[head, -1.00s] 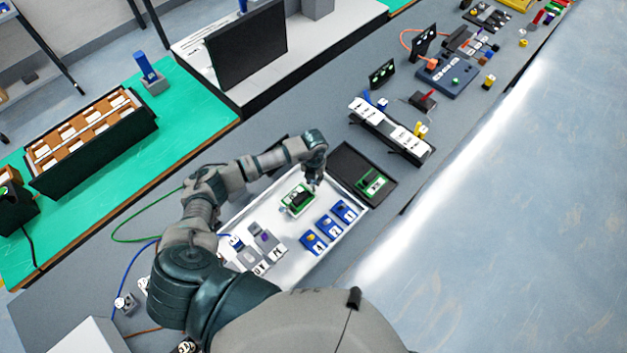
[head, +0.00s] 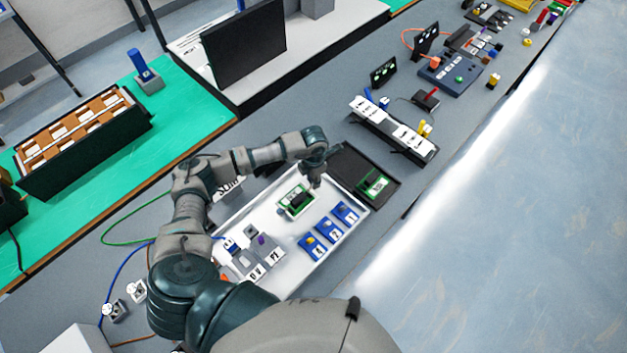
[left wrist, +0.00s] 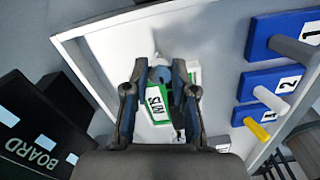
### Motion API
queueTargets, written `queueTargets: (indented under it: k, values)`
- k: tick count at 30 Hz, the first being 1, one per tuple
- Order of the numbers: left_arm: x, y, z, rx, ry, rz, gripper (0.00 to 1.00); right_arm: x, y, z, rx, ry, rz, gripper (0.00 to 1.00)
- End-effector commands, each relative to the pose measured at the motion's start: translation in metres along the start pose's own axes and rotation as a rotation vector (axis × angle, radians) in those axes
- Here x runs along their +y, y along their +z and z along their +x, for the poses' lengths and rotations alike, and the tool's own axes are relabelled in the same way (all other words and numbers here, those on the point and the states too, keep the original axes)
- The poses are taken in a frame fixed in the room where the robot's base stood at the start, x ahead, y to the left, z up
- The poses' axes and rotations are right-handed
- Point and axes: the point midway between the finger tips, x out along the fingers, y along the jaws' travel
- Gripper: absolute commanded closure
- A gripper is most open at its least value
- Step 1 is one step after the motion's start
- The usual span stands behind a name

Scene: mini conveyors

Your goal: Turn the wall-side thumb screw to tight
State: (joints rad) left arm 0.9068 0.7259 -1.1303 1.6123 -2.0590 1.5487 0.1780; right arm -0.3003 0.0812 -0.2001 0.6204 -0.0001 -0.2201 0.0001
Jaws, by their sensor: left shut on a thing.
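A green-edged board (head: 295,200) with a dark part on it lies in the white tray in the head view. The left wrist view also shows the green-edged board (left wrist: 157,105), with a white label. My left gripper (head: 314,183) points down at the board's upper right end. In the left wrist view its two fingers (left wrist: 160,76) are shut on a small rounded grey thing, apparently a thumb screw. The fingers partly hide the screw, so its turn cannot be read. My right gripper is not in view.
The white tray (head: 283,285) holds blue blocks (head: 328,230) with coloured pegs on the right and grey blocks at lower left. A dark tray (head: 388,194) with a green board stands beyond it. A black and white rack (head: 392,127) stands farther back.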

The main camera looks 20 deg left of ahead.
Motion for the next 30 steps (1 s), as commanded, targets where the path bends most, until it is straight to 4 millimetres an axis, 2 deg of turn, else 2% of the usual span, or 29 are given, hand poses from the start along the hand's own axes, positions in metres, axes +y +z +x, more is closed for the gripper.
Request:
queueTargets:
  k: [20, 21, 24, 30]
  values:
    - [0.0028, 0.0045, -0.0049, -0.017, 0.008, 0.06, 1.0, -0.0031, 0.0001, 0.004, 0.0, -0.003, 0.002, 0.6]
    - [0.0028, 0.0045, -0.0049, -0.017, 0.008, 0.06, 0.69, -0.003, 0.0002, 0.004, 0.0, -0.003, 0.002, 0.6]
    - [0.0022, 0.0038, -0.0041, -0.014, 0.006, 0.06, 0.49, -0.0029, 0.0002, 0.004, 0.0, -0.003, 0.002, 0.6]
    - [0.0006, 0.0015, -0.0027, -0.008, 0.004, 0.061, 0.49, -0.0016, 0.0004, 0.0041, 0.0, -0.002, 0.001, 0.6]
